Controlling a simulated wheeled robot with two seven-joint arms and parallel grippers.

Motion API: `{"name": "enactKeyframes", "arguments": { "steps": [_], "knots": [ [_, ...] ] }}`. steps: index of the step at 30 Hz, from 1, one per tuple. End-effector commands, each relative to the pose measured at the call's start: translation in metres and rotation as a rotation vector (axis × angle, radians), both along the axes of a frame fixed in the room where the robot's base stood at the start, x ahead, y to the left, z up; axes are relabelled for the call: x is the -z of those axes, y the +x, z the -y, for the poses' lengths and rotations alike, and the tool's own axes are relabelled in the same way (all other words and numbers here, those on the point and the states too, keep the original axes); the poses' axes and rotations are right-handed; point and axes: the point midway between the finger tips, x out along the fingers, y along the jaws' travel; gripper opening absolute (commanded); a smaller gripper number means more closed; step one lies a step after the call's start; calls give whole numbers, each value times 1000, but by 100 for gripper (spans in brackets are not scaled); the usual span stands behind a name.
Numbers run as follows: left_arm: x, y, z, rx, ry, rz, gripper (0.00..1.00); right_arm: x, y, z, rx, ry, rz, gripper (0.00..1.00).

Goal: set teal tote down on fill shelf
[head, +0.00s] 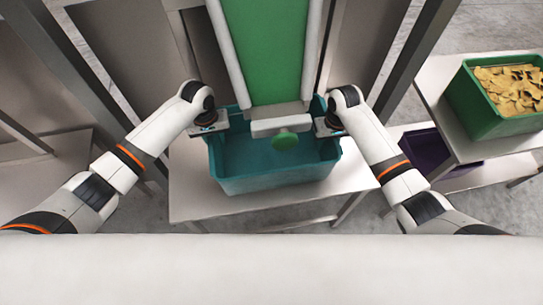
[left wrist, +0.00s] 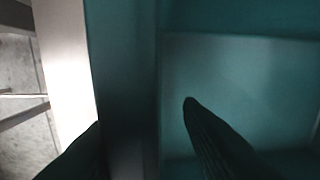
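The teal tote (head: 275,183) is an open bin, upright over the pale fill shelf (head: 200,205), under the end of a green chute. It looks level; I cannot tell for certain whether its base touches the shelf. My left gripper (head: 215,128) is at the tote's left end wall. In the left wrist view its dark fingers (left wrist: 143,112) are apart, one outside and one inside the tote's wall (left wrist: 127,60), with a gap showing beside the inner finger. My right gripper (head: 328,128) is at the right end wall; its fingers are hidden.
The green chute (head: 265,45) with pale side rails ends above the tote, with a round green knob (head: 285,140) there. At right, a green tote of yellowish pieces (head: 490,118) stands on a pale table (head: 455,140). A purple tote (head: 425,148) sits lower. Grey posts flank the shelf.

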Motion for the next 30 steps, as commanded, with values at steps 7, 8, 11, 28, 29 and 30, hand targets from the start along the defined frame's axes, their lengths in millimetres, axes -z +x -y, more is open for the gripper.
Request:
{"name": "enactKeyframes", "arguments": {
  "steps": [7,8,11,28,29,30],
  "knots": [
    [-55,0,-2,2,-2,5,33,0,0,1,1,-1,-1,37],
    [-61,1,-1,3,-3,6,33,0,0,1,1,-1,-1,37],
    [-78,0,-2,4,-3,4,33,0,0,1,2,-2,-1,37],
    [-100,-1,-3,3,-3,1,33,-56,2,3,0,0,4,37],
    [-100,-1,-3,3,-3,1,33,-63,1,4,0,-1,4,37],
    [-99,-1,-3,3,-3,1,33,-71,2,4,1,-1,4,37]
  ]
}}
